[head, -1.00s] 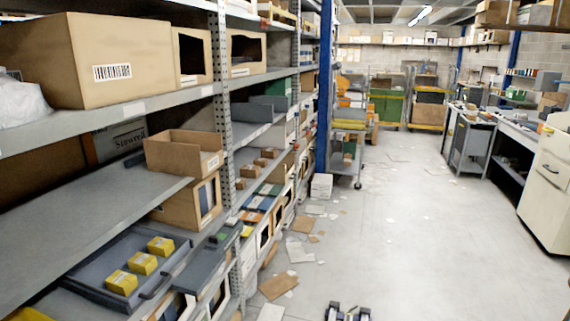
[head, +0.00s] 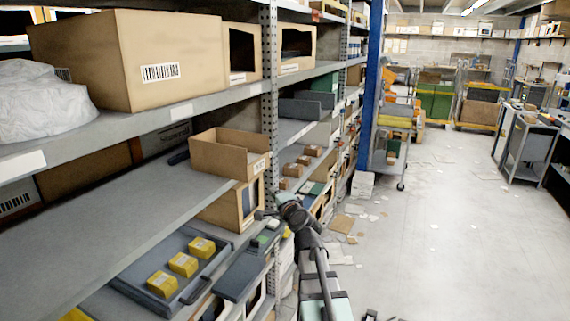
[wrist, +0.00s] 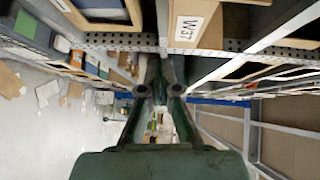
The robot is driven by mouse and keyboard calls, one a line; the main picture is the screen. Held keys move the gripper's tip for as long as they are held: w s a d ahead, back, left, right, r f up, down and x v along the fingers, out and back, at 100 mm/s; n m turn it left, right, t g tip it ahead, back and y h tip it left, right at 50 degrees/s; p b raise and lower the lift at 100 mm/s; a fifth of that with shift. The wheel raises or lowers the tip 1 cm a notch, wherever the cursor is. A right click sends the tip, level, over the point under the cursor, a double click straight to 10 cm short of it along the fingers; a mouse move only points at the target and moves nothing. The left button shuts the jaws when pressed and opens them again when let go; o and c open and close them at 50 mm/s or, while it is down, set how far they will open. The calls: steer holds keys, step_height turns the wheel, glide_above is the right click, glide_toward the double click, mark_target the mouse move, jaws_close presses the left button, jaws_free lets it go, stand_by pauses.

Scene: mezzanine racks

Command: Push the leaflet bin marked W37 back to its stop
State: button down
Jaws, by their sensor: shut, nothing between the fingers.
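The leaflet bin (head: 222,158) is an open-topped cardboard box on the middle shelf in the head view, its front end out past the shelf edge. Its white front label is too small to read there. In the wrist view a cardboard face at the top carries the label W37 (wrist: 188,27). My gripper (head: 262,214) is in front of the rack, below and close to the bin's front, apart from it as far as I can tell. It is shut and empty; the wrist view shows its fingers (wrist: 160,91) close together.
A windowed cardboard box (head: 226,207) stands beneath the bin. A grey tray (head: 215,249) with yellow boxes sits on the lower shelf at left. A perforated rack upright (head: 269,90) rises just right of the bin. The aisle floor (head: 430,240) at right is mostly clear, with scattered papers.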

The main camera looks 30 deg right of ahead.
steer(key=d+r+m+h, duration=0.1)
steer(key=d+r, duration=0.2)
steer(key=r, duration=0.1)
steer(key=p, duration=0.3)
glide_toward(262, 162)
steer(key=w+d, duration=0.3)
steer(key=shift+w+a+f+m+t+p, duration=0.2)
steer(key=shift+w+a+p, duration=0.1)
steer(key=shift+w, duration=0.2)
steer(key=shift+w+a+f+m+t+p, duration=0.1)
steer(key=shift+w+a+t+p, duration=0.15)
steer(key=shift+w, duration=0.2)
steer(key=shift+w+a+f, duration=0.15)
steer(key=shift+w+a, duration=0.3)
steer(key=shift+w, duration=0.1)
